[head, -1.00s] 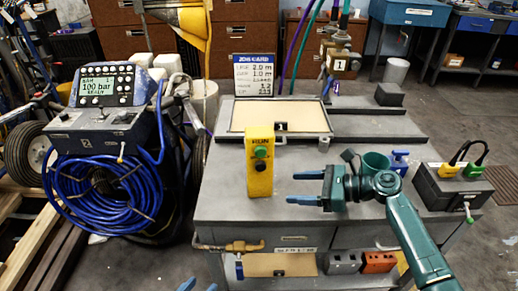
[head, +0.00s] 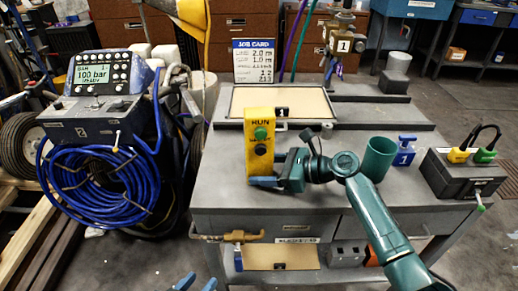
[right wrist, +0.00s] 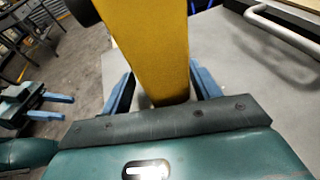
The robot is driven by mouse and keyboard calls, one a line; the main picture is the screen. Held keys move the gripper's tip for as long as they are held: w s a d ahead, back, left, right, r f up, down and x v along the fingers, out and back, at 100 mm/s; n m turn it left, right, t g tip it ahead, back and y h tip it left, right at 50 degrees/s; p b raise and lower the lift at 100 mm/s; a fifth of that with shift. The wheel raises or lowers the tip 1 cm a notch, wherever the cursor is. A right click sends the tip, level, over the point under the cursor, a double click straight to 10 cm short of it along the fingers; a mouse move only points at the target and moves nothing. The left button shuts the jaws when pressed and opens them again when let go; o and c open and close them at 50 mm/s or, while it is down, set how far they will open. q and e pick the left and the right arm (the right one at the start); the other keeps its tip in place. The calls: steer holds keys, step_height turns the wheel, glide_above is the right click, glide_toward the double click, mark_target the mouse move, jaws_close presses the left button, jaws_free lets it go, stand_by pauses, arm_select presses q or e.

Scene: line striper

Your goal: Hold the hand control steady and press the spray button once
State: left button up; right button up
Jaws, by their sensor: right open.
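The yellow hand control (head: 259,158) stands upright on the grey bench top, with a green button (head: 261,133) and a black button (head: 261,149) under the word RUN. My right gripper (head: 262,178) is at its lower part, coming from the right. In the right wrist view the yellow body (right wrist: 152,50) stands between the two blue fingers (right wrist: 161,90), which are open around it. Whether they touch it I cannot tell. My left gripper (head: 197,284) is at the bottom edge in front of the bench, fingers apart and empty; it also shows in the right wrist view (right wrist: 47,107).
A framed tan panel (head: 282,101) and a job card (head: 254,61) are behind the control. A green cup (head: 378,159), a blue tagged item (head: 405,151) and a dark box (head: 462,175) with yellow and green plugs stand right. A blue hose coil (head: 95,188) hangs left.

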steer(key=shift+a, duration=0.15)
steer(key=shift+c, duration=0.4)
arm_select(q)
steer(key=shift+c, duration=0.3)
arm_select(e)
steer(key=shift+f, duration=0.1)
steer(key=c, duration=1)
arm_select(q)
jaws_close()
arm_select(e)
steer(key=shift+o, duration=0.2)
stand_by(0.5)
